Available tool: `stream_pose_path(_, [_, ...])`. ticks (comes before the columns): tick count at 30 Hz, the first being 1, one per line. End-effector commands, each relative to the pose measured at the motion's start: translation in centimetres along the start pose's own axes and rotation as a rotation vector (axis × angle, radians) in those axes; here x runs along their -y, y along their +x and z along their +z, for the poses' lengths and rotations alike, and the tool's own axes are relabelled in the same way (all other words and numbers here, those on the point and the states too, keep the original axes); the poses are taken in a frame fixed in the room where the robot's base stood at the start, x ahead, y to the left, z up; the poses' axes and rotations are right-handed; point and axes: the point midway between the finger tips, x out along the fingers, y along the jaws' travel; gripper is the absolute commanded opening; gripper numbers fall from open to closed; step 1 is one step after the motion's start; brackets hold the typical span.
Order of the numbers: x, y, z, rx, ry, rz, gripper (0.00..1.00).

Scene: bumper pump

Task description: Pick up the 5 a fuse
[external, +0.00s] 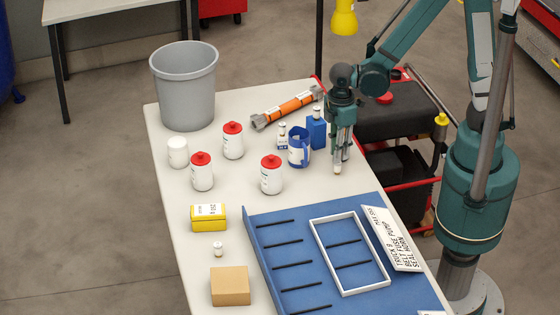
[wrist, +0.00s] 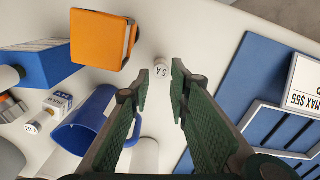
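The 5 A fuse (wrist: 163,76) is a small white cylinder with "5 A" printed on it. In the wrist view it stands on the pale table just beyond the gap between my fingertips. My gripper (wrist: 162,82) is open, with its two dark green fingers apart and nothing held between them. In the external view my gripper (external: 338,160) points down at the table, between the blue mug and the blue tray. A small pale shape shows at its tips there, but I cannot tell whether it is the fuse.
A blue mug (external: 299,147) and blue box (external: 316,132) stand left of my gripper. An orange block (wrist: 100,38) is near the fuse in the wrist view. The blue tray (external: 262,235) holds a white frame (external: 317,243). Red-lidded bottles (external: 271,175) stand further left.

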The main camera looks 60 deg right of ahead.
Motion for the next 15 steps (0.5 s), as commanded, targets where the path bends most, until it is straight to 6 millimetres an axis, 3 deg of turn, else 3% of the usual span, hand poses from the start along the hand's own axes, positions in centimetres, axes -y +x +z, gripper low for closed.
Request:
stream_pose_path(5, [0.04, 1.1, 0.05, 0.0, 0.0, 0.0, 0.2])
stream_pose_path(15, [0.04, 1.18, 0.05, 0.0, 0.0, 0.0, 0.2])
